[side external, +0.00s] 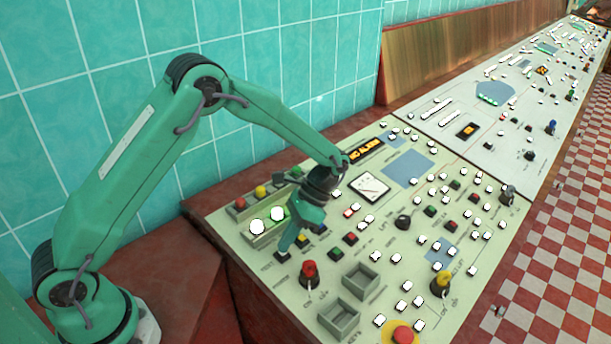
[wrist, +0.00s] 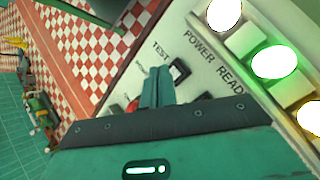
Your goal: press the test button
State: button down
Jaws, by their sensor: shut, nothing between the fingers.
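The test button is a small dark square (wrist: 180,70) beside the printed word TEST in the wrist view. In the side view it is a dark square (side external: 282,257) near the panel's left edge. My gripper (side external: 285,246) is shut and empty, its fingers pointing down just above the button. In the wrist view my fingertips (wrist: 158,72) are immediately left of the button. I cannot tell whether they touch the panel. The button's travel is too small to read.
Lit lamps (side external: 257,227) stand in a raised housing beside my gripper. A red knob (side external: 308,270), grey open boxes (side external: 360,280) and a red emergency-style button (side external: 403,335) lie nearer the front. Several small buttons fill the panel to the right. The tiled wall is behind.

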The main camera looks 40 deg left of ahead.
jog(key=shift+d+r, duration=0.25)
jog(key=shift+r, duration=1)
jog(key=shift+d+r, duration=0.25)
jog(key=shift+r, duration=0.95)
